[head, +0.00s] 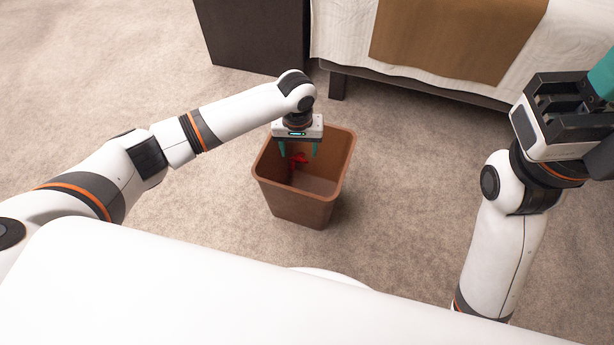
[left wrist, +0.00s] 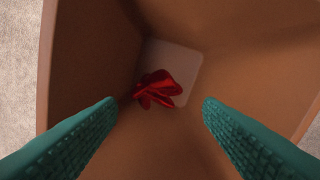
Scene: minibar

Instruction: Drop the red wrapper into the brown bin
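The brown bin (head: 318,208) stands on the carpet in front of me, open at the top. My left gripper (head: 298,150) points down into its mouth. In the left wrist view its two teal fingers (left wrist: 158,104) are wide apart with nothing between their tips. The red wrapper (head: 299,159) is crumpled and shiny, inside the bin's walls and below the fingers. In the left wrist view the wrapper (left wrist: 158,88) is clear of both fingers, partly over the pale bin bottom (left wrist: 175,62); I cannot tell whether it touches the bottom. My right gripper (head: 602,80) is raised at the right, partly cut off.
A bed with a white cover (head: 340,35) and brown runner (head: 450,35) stands behind the bin. A dark cabinet (head: 255,35) is to its left. The carpet (head: 420,180) around the bin is clear.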

